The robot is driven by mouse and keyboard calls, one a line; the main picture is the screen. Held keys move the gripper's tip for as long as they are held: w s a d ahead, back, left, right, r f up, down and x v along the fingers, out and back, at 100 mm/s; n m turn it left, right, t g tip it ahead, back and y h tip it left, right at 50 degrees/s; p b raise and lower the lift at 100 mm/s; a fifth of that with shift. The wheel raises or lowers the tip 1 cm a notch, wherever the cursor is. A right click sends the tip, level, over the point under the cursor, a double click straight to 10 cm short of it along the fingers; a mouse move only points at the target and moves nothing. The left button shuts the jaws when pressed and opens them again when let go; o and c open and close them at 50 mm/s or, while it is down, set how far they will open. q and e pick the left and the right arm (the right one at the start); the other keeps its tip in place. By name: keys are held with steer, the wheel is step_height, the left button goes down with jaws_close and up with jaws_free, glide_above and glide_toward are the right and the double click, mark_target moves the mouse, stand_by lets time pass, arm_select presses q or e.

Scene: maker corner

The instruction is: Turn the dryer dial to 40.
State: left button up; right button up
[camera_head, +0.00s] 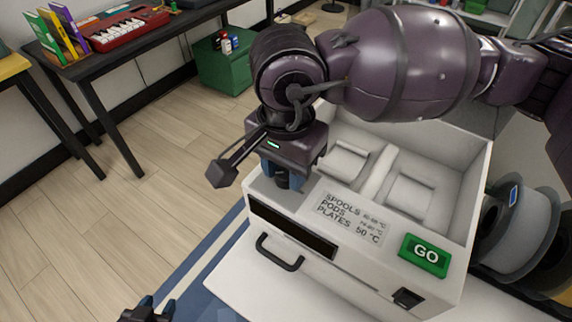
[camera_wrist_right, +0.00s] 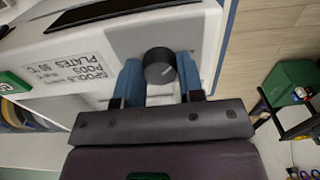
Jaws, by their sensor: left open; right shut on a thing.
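The white dryer (camera_head: 345,270) stands in front of me, its lid open. Its black round dial (camera_wrist_right: 160,66) sits on a plain panel beside the printed label and shows a small pale mark on its face. My right gripper (camera_head: 284,180) points down at the dryer's top left corner. In the right wrist view its two blue fingers (camera_wrist_right: 160,78) are closed on either side of the dial. In the head view the gripper hides the dial. I cannot read any number on it. My left gripper (camera_head: 150,310) is open and empty at the bottom edge, away from the dryer.
The label (camera_head: 348,219) lists spools, pods and plates with temperatures. A dark display (camera_head: 292,228), a handle (camera_head: 279,252), a green GO button (camera_head: 425,255) and a black switch (camera_head: 407,298) are nearby. Grey spools (camera_head: 522,230) stand at right. A dark table (camera_head: 110,62) stands back left.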

mark_target(286, 172)
steer(key=o, duration=0.8)
steer(key=shift+o, duration=0.6)
steer(key=shift+r, duration=0.1)
arm_select(q)
steer(key=shift+s+r+p, duration=0.15)
steer(key=shift+r+p, duration=0.35)
steer(key=shift+p, duration=0.2)
arm_select(e)
step_height(286, 172, up, 11)
arm_select(q)
steer(key=shift+s, duration=0.1)
arm_select(e)
steer(key=shift+f, duration=0.2)
